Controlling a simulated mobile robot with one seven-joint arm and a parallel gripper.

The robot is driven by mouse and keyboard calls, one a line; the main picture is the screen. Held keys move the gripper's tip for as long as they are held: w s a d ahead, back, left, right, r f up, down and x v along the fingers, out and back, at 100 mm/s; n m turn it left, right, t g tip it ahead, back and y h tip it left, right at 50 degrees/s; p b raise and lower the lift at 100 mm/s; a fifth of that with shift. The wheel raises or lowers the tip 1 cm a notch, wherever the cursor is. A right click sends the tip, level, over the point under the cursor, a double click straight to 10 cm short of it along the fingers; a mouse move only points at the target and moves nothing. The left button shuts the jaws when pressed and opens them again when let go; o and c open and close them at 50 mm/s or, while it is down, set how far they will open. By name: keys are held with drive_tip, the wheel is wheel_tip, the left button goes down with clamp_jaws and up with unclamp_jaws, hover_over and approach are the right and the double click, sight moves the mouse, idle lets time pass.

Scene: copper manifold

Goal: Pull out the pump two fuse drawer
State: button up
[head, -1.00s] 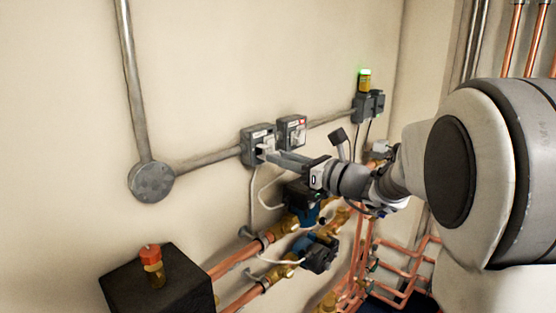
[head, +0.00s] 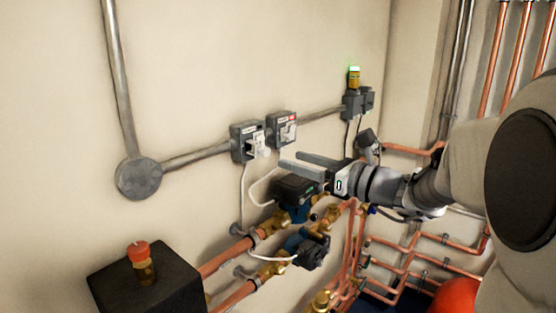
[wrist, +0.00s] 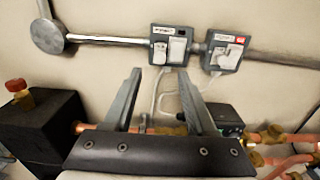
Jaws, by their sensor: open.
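Two grey fused units with white fronts hang on the wall. The left unit (head: 240,129) has a white part standing out from its front, and it also shows in the wrist view (wrist: 158,31), with a dark recess beside a white block. The right unit (head: 283,117) has a red label, and it also shows in the wrist view (wrist: 218,66). The lettering is too small to read, so I cannot tell which is pump two. My gripper (head: 290,160) is open and empty, apart from both units, to the lower right of the left one. In the wrist view its fingers (wrist: 158,75) point toward the left unit.
A grey conduit (head: 200,156) links a round junction box (head: 138,179) to the units. Below my gripper are pumps (head: 294,189) and copper pipes (head: 232,261). A black box with a red-capped valve (head: 140,262) stands at lower left. Cables hang under the units.

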drive_tip(key=b+v, duration=0.1)
drive_tip(key=v, duration=0.9)
drive_tip(key=shift+s+d, duration=0.15)
drive_tip(key=s+a+f+n+g+h, duration=0.4)
drive_tip(key=s+a+f+n+g, duration=0.5)
drive_tip(key=s+n, duration=0.4)
drive_tip(key=s+d+f+n+t+h, duration=0.1)
drive_tip(key=s+d+f+n+h, duration=0.4)
drive_tip(key=n, duration=0.9)
drive_tip(key=s+d+h, duration=0.1)
drive_tip(key=h, duration=0.2)
drive_tip(key=shift+s+t+h, duration=0.15)
drive_tip(key=shift+t+h, duration=0.25)
